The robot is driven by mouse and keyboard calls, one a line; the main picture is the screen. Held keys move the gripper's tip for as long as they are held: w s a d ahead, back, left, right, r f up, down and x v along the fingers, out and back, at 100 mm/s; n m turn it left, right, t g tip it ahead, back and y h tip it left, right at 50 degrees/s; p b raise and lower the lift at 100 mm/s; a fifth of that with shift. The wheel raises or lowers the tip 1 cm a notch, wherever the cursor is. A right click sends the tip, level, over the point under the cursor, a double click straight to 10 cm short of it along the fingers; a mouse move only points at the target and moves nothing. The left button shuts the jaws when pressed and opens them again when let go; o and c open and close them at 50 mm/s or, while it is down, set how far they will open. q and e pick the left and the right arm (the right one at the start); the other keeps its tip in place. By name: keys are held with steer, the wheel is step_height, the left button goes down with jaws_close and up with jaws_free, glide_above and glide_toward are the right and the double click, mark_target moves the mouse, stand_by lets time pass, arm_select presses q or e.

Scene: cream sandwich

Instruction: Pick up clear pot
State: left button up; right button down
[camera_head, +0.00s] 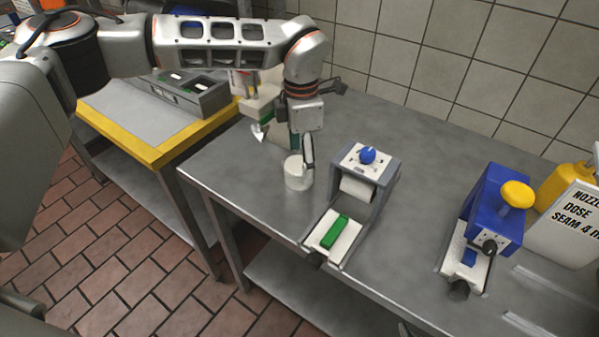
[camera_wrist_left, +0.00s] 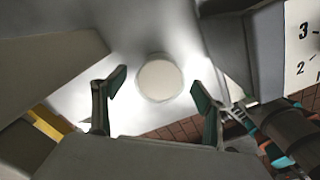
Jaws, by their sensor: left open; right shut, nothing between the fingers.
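A small pale, round pot (camera_head: 298,172) stands upright on the grey metal table, left of the white-and-grey device. It looks whitish, and I cannot tell whether its wall is clear. In the left wrist view the pot (camera_wrist_left: 160,79) appears as a pale disc centred between the fingers. My left gripper (camera_head: 302,150) hangs down from above and is at the pot, with fingers open. In the left wrist view its two fingers (camera_wrist_left: 160,88) are spread apart with a gap on each side of the pot. My right gripper is in neither view.
A white-and-grey device with a blue knob (camera_head: 368,155) and a green block (camera_head: 335,231) stands close right of the pot. A blue machine with a yellow knob (camera_head: 517,195) is further right. A yellow-edged bench (camera_head: 150,155) is left. The table's front left is clear.

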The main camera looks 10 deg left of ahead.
mark_target(299, 170)
arm_select(q)
step_height(299, 170, down, 4)
steer(key=shift+s+a+f, duration=0.1)
steer(key=shift+s+a, duration=0.05)
steer(key=shift+c, duration=0.5)
steer(key=c, duration=1.3)
